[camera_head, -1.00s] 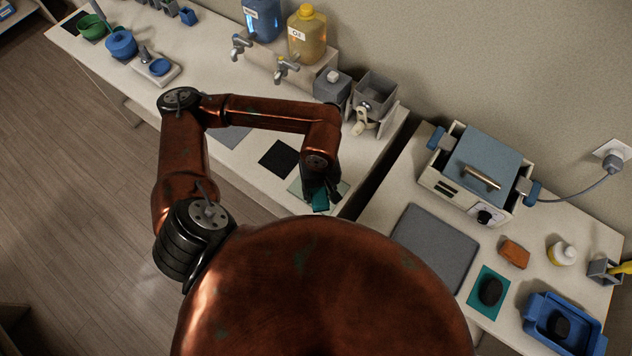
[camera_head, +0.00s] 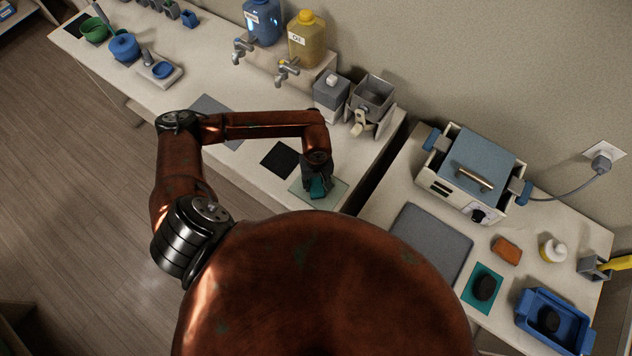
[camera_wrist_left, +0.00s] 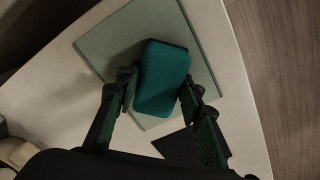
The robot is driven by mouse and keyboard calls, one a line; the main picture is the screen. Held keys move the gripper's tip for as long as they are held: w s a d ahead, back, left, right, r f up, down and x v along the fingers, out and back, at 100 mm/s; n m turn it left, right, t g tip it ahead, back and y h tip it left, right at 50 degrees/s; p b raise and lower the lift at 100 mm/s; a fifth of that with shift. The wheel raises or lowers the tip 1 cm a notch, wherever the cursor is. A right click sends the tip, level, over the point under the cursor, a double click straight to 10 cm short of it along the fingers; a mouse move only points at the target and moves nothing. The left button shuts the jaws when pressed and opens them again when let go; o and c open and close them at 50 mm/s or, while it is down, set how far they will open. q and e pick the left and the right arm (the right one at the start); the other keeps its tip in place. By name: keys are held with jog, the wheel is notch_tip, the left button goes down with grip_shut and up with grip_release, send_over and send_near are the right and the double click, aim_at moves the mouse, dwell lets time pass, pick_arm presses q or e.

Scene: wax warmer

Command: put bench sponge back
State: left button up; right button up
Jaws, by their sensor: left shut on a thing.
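The bench sponge, a teal rounded block (camera_head: 318,188), is between the fingers of my left gripper (camera_head: 316,182). In the left wrist view the sponge (camera_wrist_left: 163,75) lies lengthwise between the two dark fingers of the gripper (camera_wrist_left: 160,86), which is shut on it. Below it is a pale green square mat (camera_head: 337,190) at the right end of the long bench; the mat (camera_wrist_left: 107,45) also shows in the left wrist view. The sponge is over the mat; I cannot tell whether it touches it. My right gripper is out of view.
A black mat (camera_head: 280,160) lies left of the green mat. A grey dispenser (camera_head: 331,97) and a grey bin (camera_head: 371,97) stand behind. A gap separates this bench from the right table, which holds a blue-lidded warmer (camera_head: 479,166), an orange block (camera_head: 506,250) and a blue tray (camera_head: 524,318).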

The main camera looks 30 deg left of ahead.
aim_at(316, 184)
pick_arm(q)
jog(key=shift+f, duration=0.2)
jog(key=o, duration=1)
jog(key=shift+r, duration=0.1)
jog(key=shift+r, duration=0.15)
notch_tip(316, 184, up, 12)
jog(key=b, duration=0.3)
